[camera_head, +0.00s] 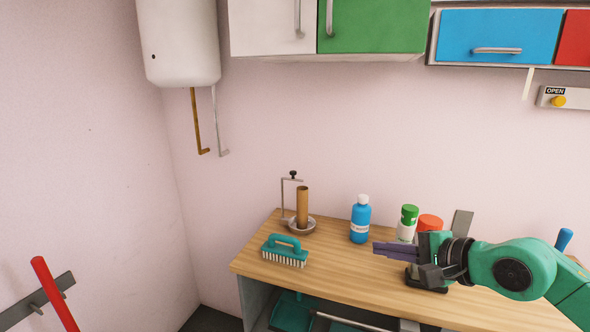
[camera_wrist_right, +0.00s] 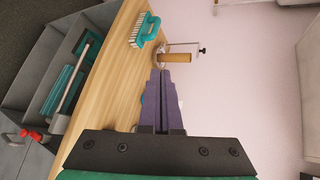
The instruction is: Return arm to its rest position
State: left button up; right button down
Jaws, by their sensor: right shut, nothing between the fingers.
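My right arm (camera_head: 512,270) is green and comes in from the right in the head view. Its gripper (camera_head: 376,248) points left above the wooden counter, with the dark purple fingers shut and nothing between them. In the right wrist view the same fingers (camera_wrist_right: 167,82) lie together and point toward the far end of the counter. My left gripper does not show. No plate pile can be made out in either view.
The wooden counter (camera_head: 330,282) carries a teal brush (camera_head: 285,250), a brown roll on a holder (camera_head: 302,205), a blue bottle (camera_head: 360,220), a green-capped container (camera_head: 407,222) and a red-topped item (camera_head: 430,222) close behind the gripper. Cabinets (camera_head: 372,28) and a white tank (camera_head: 180,42) hang above.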

jog(key=s+a+r+m+t+y, duration=0.2)
jog(key=a+r+m+t+y, duration=0.1)
jog(key=a+r+m+y, duration=0.45)
jog(key=w+d+f+m+t+h, duration=0.15)
jog(key=d+m+t+h, duration=0.35)
jog(key=m, duration=0.8)
jog(key=w+d+f+m+t+h, duration=0.1)
jog(key=d+f+m+t+h, duration=0.15)
jog(key=d+m+h, duration=0.7)
jog(key=s+d+f+m+g+h, duration=0.25)
jog(key=f+m+g, duration=0.35)
jog(key=f+m, duration=0.9)
jog(key=s+a+f+m+g+y, duration=0.1)
jog(key=s+a+f+m+g, duration=0.1)
jog(key=s+f+m+g, duration=0.55)
jog(key=s+a+f+m+g+y, duration=0.1)
jog(key=s+a+f+m+g, duration=0.2)
jog(key=s+f, duration=0.8)
notch_tip(320, 180, down, 22)
jog(key=s+g, duration=0.2)
jog(key=s, duration=0.1)
jog(key=s+d+f, duration=0.2)
jog(key=s+f, duration=0.6)
jog(key=s+d+f+g, duration=0.1)
jog(key=s+f, duration=0.7)
jog(key=shift+s+d+g, duration=0.3)
jog(key=shift+s+d, duration=0.1)
